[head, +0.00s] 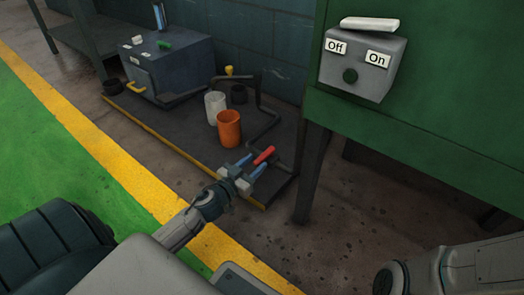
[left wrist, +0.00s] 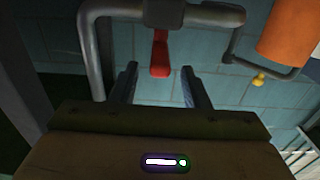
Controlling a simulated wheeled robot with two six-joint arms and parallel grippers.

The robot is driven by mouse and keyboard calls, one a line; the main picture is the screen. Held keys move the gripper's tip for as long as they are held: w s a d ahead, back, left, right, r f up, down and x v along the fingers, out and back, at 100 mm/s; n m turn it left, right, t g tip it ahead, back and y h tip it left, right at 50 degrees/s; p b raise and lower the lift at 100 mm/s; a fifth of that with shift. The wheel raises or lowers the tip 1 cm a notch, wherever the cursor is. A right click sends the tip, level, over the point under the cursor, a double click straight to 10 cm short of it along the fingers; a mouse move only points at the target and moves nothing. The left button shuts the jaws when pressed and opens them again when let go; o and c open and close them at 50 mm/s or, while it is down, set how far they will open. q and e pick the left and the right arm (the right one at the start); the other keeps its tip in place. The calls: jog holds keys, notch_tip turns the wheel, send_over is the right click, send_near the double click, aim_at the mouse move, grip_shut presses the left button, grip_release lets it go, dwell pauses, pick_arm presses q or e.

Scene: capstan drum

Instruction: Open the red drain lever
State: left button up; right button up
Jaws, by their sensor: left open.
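The red drain lever (head: 264,155) is at the front right end of the low dark platform, by a bent grey pipe. In the left wrist view the lever (left wrist: 160,55) hangs below a dark fitting on the pipe (left wrist: 195,14). My left gripper (head: 249,165) is open, with its blue-tinted fingers pointing toward the lever. In the left wrist view the lever shows between and beyond the two fingertips (left wrist: 160,72); I see no contact. My right arm shows at the lower right, but its gripper is out of view.
An orange cup (head: 229,128) and a white cup (head: 215,106) stand on the platform (head: 180,125) behind the lever. A dark box (head: 170,65) with a yellow handle is farther back. A green cabinet (head: 430,110) with an On/Off switch box (head: 362,65) stands at the right.

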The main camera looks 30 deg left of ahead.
aim_at(262, 156)
pick_arm(q)
jog(key=w+p, duration=0.2)
jog(key=w, duration=0.1)
jog(key=shift+w+d+r, duration=0.1)
jog(key=shift+r, duration=0.05)
jog(key=shift+w+d+f, duration=0.1)
jog(key=shift+w+f, duration=0.1)
jog(key=shift+w, duration=0.45)
jog(key=shift+c, duration=0.2)
grip_shut()
